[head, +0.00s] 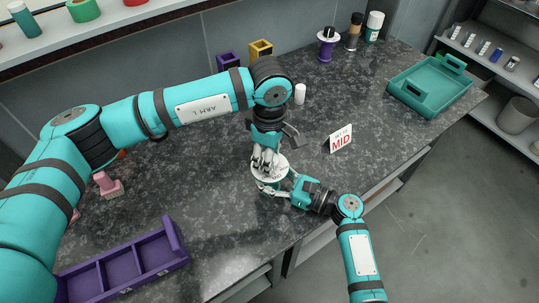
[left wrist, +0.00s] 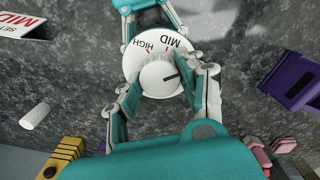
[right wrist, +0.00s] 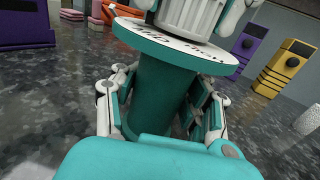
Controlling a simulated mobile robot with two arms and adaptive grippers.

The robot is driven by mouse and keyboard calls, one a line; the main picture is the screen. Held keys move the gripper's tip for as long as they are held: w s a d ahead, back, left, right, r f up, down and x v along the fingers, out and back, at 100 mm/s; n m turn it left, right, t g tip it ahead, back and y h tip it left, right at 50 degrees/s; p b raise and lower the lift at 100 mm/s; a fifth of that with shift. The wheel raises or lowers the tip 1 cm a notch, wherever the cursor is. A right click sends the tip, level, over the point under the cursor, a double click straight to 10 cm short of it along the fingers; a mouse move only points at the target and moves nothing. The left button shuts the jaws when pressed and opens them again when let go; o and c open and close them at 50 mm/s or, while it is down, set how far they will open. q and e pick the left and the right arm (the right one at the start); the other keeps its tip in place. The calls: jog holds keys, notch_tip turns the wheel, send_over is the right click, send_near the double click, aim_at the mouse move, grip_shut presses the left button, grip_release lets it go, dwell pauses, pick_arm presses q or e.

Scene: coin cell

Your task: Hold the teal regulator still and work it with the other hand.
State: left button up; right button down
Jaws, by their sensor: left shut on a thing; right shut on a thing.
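The teal regulator stands upright on the dark counter. Its teal cylinder body (right wrist: 160,85) shows in the right wrist view, under a white dial plate (left wrist: 138,55) marked HIGH and MID. My left gripper (head: 266,163) comes down from above and is shut on the white ribbed knob (left wrist: 158,80). The knob's black pointer line is turned to the right in the left wrist view, away from MID; any mark there is hidden by a finger. My right gripper (head: 277,187) is shut around the body from the side. A card (head: 340,139) reads MID.
A purple divided tray (head: 125,262) lies front left, near a pink piece (head: 108,185). Purple (head: 228,60) and yellow (head: 261,48) blocks stand at the back. A teal tray (head: 430,85) lies far right.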

pick_arm(q)
jog(key=n, duration=0.4)
jog(key=shift+n, duration=0.4)
jog(key=n, duration=0.4)
jog(key=shift+w+n, duration=0.1)
jog(key=shift+n, duration=0.2)
dwell(0.3)
jog(key=o, duration=1.2)
notch_tip(320, 180, up, 12)
jog(key=shift+r, duration=0.1)
